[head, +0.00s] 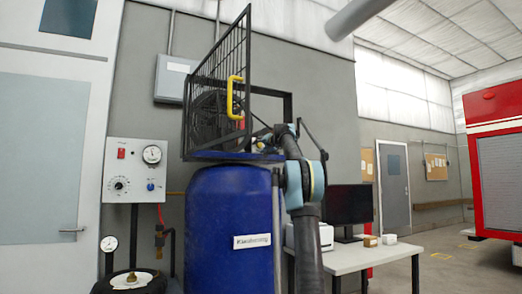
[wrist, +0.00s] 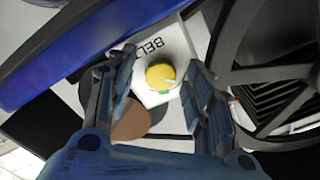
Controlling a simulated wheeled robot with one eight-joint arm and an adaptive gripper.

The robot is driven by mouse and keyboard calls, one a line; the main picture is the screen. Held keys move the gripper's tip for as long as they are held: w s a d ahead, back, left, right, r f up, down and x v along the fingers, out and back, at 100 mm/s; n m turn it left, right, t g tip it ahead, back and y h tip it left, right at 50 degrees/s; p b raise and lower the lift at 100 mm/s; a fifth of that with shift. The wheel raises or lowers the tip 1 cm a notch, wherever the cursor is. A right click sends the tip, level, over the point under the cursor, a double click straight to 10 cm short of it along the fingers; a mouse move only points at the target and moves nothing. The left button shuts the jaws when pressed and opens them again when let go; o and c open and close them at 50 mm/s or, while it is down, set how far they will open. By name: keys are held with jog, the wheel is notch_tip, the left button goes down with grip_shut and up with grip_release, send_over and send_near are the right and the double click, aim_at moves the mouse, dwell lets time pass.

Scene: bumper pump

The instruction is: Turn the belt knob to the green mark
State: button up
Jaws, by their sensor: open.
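In the wrist view, a round yellow knob (wrist: 159,75) sits on a white plate (wrist: 176,45) lettered "BELT". A small green mark (wrist: 163,91) shows at the knob's lower edge. My gripper (wrist: 164,64) is open, with one finger left and one right of the knob. Gaps show between both fingers and the knob in this view; I cannot tell the depth between them. In the head view, my gripper (head: 262,143) is small beside the guarded machine, and the knob cannot be made out.
A large black spoked wheel (wrist: 235,55) is close to my right finger. A blue beam (wrist: 100,40) runs along the upper left. In the head view, an open mesh guard (head: 218,75) with a yellow handle (head: 232,95) stands above a blue tank (head: 228,215).

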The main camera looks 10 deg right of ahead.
jog(key=c, duration=1.1)
jog(key=m, duration=0.3)
jog(key=shift+m, duration=0.4)
jog(key=shift+o, duration=0.2)
jog(key=m, duration=0.3)
jog(key=shift+m, duration=0.3)
jog(key=m, duration=0.2)
jog(key=shift+m, duration=2.2)
